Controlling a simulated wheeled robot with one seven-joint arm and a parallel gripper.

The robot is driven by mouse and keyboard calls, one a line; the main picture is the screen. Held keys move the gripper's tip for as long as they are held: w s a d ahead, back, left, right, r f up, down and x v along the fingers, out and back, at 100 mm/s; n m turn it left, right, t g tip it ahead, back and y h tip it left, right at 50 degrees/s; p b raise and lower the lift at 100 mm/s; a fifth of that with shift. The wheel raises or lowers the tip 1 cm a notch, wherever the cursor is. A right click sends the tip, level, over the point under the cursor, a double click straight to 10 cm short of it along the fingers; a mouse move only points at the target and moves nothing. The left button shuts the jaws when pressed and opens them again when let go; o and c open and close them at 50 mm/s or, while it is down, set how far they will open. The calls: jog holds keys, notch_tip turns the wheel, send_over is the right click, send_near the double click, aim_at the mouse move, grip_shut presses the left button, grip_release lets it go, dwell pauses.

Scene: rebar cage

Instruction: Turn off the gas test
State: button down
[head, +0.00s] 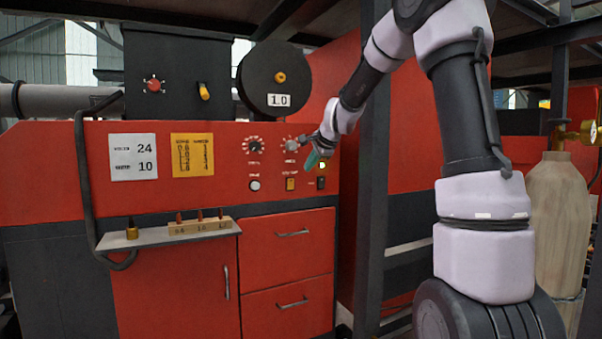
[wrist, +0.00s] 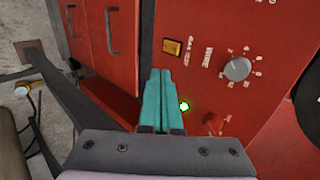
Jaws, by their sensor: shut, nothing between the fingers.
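The yellow rocker switch (head: 290,184) sits low on the red control panel, and a small label above it appears to read "gas test". It also shows in the wrist view (wrist: 172,47), up and to the right of my fingertips. I cannot tell which way it is tipped. A green light (wrist: 184,106) glows on the panel just right of my fingers. My gripper (head: 313,159) is at the right part of the panel, its teal fingers (wrist: 161,75) shut and empty. A black switch (head: 321,183) is just below the fingers in the head view.
A black-rimmed dial (head: 254,145) and a white button (head: 254,185) lie further left. A shelf (head: 150,236) juts out lower left. A gas cylinder (head: 560,215) stands at right.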

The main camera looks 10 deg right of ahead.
aim_at(292, 179)
jog(key=x, duration=0.3)
jog(key=r+x, duration=0.1)
jog(key=x, duration=0.3)
jog(key=w+x, duration=0.1)
jog(key=x, duration=0.3)
jog(key=shift+w+a+r, duration=0.2)
jog(key=shift+w+a, duration=0.1)
jog(key=shift+w, duration=0.55)
jog(key=shift+w+a+r, duration=0.2)
jog(key=shift+w, duration=0.25)
jog(key=shift+r, duration=0.1)
jog(key=shift+r, duration=0.75)
